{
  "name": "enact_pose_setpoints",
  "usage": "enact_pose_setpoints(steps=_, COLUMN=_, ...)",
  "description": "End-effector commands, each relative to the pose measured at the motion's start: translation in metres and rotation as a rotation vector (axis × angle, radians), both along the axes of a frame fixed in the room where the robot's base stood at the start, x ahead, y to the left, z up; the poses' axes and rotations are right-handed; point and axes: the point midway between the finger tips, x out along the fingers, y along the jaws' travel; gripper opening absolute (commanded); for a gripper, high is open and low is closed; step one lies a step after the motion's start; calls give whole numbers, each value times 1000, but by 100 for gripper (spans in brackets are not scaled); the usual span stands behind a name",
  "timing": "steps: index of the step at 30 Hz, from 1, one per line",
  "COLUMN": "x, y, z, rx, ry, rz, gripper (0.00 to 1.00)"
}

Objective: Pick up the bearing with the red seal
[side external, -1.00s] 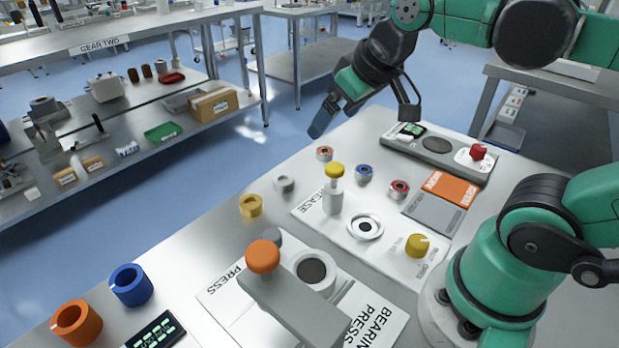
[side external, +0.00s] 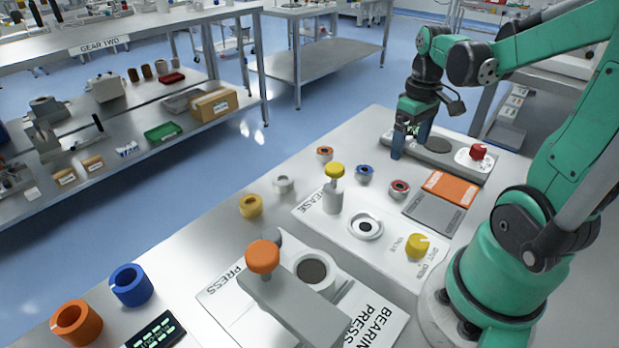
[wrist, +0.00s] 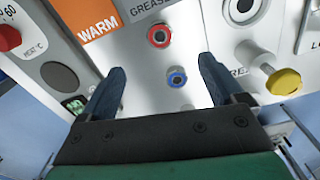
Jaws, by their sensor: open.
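A bearing with a red seal (side external: 399,189) lies flat on the bench between the grease mat and the grey pad. It also shows in the wrist view (wrist: 158,35), ahead of the fingertips. A bearing with a blue seal (side external: 364,173) lies beside it and sits between my fingers in the wrist view (wrist: 177,79), below them. An orange-red ringed bearing (side external: 325,153) lies farther back. My gripper (side external: 411,150) is open, pointing down and empty, above the bench near the warmer panel. Both fingers show in the wrist view (wrist: 161,64).
The heater panel (side external: 460,157) with a red knob lies at the back right. A plain grey ring (side external: 284,184) and a yellow ring (side external: 251,206) lie left. The bearing press (side external: 290,300) stands in front.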

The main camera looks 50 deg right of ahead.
Motion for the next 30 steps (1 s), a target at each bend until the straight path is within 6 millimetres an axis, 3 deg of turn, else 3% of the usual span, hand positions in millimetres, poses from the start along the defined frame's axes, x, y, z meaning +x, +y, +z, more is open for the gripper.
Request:
enact_pose_setpoints(steps=6, x=1, y=0, z=-37, rx=0, ry=-1, rz=0, gripper=88)
enact_pose_setpoints(steps=24, x=1, y=0, z=-89, rx=-1, ry=-1, rz=0, gripper=88)
enact_pose_setpoints(steps=30, x=0, y=0, z=-98, rx=-1, ry=-1, rz=0, gripper=88)
